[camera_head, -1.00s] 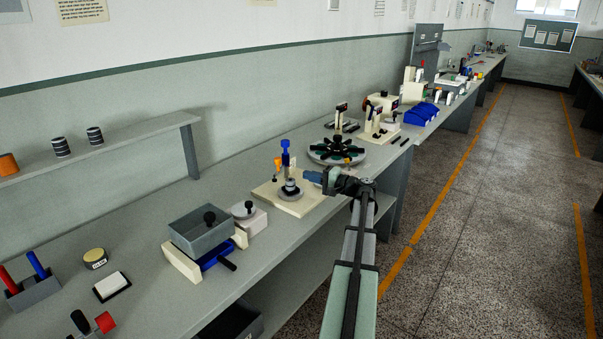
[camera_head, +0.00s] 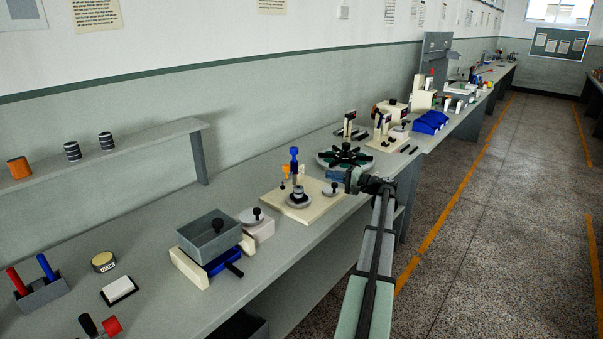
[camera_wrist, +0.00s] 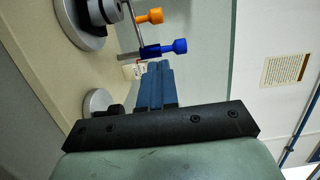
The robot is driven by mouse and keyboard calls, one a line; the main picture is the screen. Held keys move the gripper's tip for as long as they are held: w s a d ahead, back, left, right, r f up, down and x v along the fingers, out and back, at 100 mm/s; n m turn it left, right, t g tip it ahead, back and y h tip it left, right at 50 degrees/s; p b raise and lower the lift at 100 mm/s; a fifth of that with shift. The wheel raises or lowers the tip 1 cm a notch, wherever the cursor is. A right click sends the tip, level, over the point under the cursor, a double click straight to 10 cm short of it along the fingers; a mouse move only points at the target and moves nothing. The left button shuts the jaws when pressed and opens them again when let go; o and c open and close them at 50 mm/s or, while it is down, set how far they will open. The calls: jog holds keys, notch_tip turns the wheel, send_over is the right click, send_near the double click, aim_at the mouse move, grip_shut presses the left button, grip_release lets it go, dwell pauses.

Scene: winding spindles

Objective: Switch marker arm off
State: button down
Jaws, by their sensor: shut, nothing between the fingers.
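A cream board (camera_head: 318,207) carries a grey round spindle base with a black top (camera_head: 298,199) and an upright post with a blue knob (camera_head: 294,153). An orange knob (camera_head: 285,170) sits just left of the post. I cannot tell for certain which part is the marker arm. In the wrist view the blue knob (camera_wrist: 178,46) and orange knob (camera_wrist: 150,16) stick out to the right on thin rods, beyond my fingertips. My gripper (camera_head: 328,174) is shut and empty, right of the post and apart from it; its blue fingers also show in the wrist view (camera_wrist: 157,66).
A small disc with a black knob (camera_head: 332,190) sits on the board's right side, below my gripper. A round dark-armed turntable (camera_head: 344,157) stands behind. A grey box (camera_head: 208,236) and a white block with a disc (camera_head: 256,222) stand to the left.

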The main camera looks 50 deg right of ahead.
aim_at(289, 169)
jog(key=n+y, duration=0.1)
jog(key=d+n+y, duration=0.1)
jog(key=g+y, duration=0.1)
jog(key=y, duration=0.1)
jog(key=shift+w+d+n, duration=0.2)
jog(key=shift+w+n, duration=0.15)
jog(key=shift+n, duration=0.05)
jog(key=x, duration=1.4)
jog(key=shift+a+f, duration=0.1)
jog(key=shift+w+a, duration=0.7)
